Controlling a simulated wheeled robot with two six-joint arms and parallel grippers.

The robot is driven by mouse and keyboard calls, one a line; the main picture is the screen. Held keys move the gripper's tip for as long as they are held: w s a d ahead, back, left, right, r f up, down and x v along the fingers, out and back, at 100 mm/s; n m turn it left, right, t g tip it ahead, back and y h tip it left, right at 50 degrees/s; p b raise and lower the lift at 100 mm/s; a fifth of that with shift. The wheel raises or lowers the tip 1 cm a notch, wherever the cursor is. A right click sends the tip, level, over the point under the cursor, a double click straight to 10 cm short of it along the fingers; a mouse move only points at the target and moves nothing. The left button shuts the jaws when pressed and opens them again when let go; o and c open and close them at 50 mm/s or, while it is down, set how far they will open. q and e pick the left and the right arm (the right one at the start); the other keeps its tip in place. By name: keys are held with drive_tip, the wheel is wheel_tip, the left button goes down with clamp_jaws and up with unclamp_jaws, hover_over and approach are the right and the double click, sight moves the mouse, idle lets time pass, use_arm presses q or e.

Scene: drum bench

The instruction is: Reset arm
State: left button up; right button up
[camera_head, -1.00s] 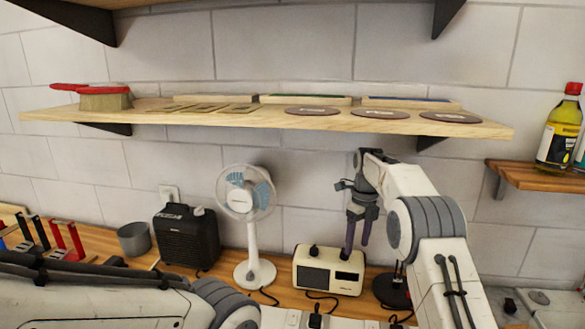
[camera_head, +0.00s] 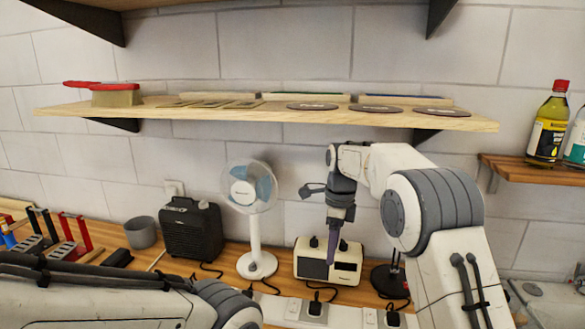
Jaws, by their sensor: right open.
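My right arm comes in from the lower right and bends over the bench. My right gripper (camera_head: 334,245) points down, open and empty, in front of the cream radio-like box (camera_head: 350,262); its fingers overlap in this view. My left arm lies across the lower left of the picture. Its gripper is out of view.
A wooden shelf (camera_head: 270,116) with a red-topped brush (camera_head: 115,95), flat plates and round discs runs above my right arm. A white fan (camera_head: 253,225), a black speaker (camera_head: 190,228) and a grey cup (camera_head: 140,232) stand on the bench. Bottles (camera_head: 549,122) stand at the right.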

drive_tip(key=s+a+n+b, duration=0.1)
drive_tip(key=s+a+n, duration=0.3)
drive_tip(key=s+n, duration=0.4)
drive_tip(key=s+a+n+b, duration=0.1)
drive_tip(key=s+a+n, duration=0.3)
drive_tip(key=s+n, duration=0.45)
drive_tip(key=s+d+f+n, duration=0.1)
drive_tip(key=s+f+n, duration=0.2)
drive_tip(key=s+n, duration=0.3)
drive_tip(key=s+d+f+n, duration=0.1)
drive_tip(key=s+n, duration=0.5)
drive_tip(key=s, duration=0.9)
drive_tip(key=shift+d+f+b, duration=0.35)
drive_tip(key=shift+f, duration=0.55)
drive_tip(key=shift+w, duration=0.1)
